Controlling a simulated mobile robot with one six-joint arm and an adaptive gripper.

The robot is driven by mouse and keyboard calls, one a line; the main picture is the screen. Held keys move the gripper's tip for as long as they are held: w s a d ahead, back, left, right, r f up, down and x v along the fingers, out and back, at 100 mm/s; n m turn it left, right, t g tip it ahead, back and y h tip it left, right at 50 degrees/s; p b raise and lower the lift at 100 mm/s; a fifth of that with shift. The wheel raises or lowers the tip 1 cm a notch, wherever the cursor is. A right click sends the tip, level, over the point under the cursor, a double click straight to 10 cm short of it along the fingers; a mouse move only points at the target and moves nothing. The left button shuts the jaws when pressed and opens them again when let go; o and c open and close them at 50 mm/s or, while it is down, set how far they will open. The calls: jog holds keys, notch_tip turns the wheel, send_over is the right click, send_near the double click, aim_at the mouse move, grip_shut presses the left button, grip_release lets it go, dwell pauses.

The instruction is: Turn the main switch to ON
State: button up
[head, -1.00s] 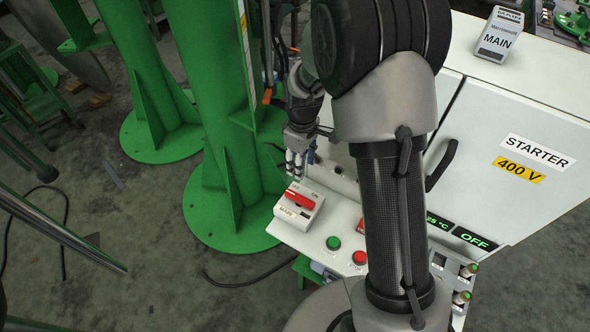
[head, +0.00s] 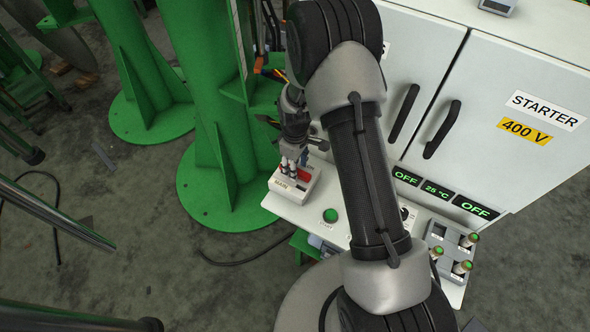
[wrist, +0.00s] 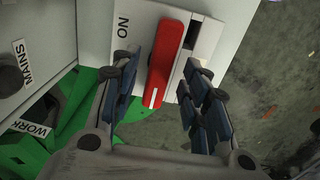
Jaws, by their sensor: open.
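The main switch is a white box (head: 282,187) with a red handle (wrist: 168,56), at the left end of the control shelf in the head view. In the wrist view the handle runs lengthwise between the fingers, its white-marked end toward me, and an ON label (wrist: 123,28) sits to its left. My gripper (head: 291,165) is at the switch from above. It also shows in the wrist view (wrist: 163,98), open, with one blue-padded finger on each side of the handle. In the head view the fingers hide part of the handle. I cannot tell whether a finger touches it.
A green button (head: 330,215) sits right of the switch on the shelf. The white cabinet (head: 455,110) with black door handles stands behind. A green column (head: 215,130) rises at the left. MAINS and WORK labels show at the left of the wrist view.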

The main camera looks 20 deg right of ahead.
jog(key=shift+f, duration=0.75)
jog(key=shift+c, duration=0.3)
grip_shut()
